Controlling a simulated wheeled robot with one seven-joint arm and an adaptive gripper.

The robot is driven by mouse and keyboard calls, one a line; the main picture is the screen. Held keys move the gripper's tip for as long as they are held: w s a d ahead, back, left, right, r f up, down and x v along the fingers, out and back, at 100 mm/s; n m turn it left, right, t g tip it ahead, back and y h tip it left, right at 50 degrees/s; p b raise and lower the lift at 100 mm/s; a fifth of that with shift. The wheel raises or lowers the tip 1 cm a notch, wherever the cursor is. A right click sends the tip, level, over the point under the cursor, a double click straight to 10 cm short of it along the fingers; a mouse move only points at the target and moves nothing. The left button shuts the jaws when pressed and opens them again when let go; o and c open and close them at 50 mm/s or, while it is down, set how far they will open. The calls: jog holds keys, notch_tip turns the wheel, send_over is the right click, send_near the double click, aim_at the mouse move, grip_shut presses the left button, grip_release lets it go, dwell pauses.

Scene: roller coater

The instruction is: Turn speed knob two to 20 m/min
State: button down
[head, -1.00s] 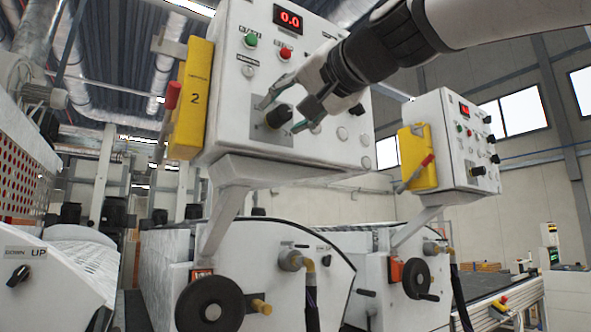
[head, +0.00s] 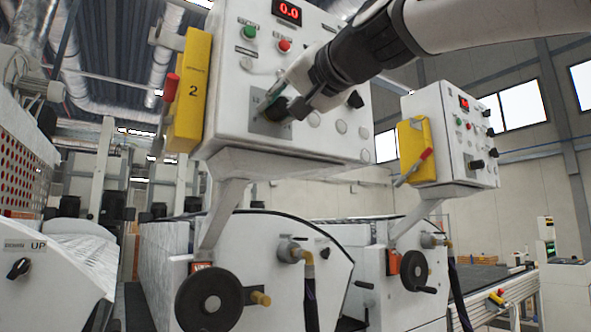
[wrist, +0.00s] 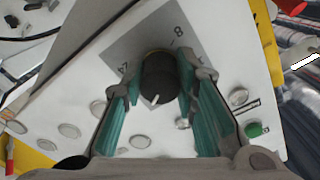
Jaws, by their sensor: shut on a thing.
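The white control panel (head: 222,108) beside the yellow box marked 2 (head: 193,92) has a red display (head: 287,11) reading 0.0. Its dark speed knob sits on a grey scale plate (head: 258,125) low on the panel and is mostly hidden by my gripper (head: 287,102) in the head view. In the wrist view the round black knob (wrist: 158,78) shows a white pointer mark near its lower edge. Scale numbers on the grey plate are partly visible. The green-padded fingers of my gripper (wrist: 159,88) are shut on the knob, one on each side.
A green button (head: 249,32) and a red button (head: 284,45) sit above the knob. Another dark knob (head: 355,99) lies to the right on this panel. A second similar panel (head: 425,110) stands farther right. A handwheel (head: 209,300) is below.

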jog(key=c, duration=1.3)
grip_release()
jog(key=v, duration=1.2)
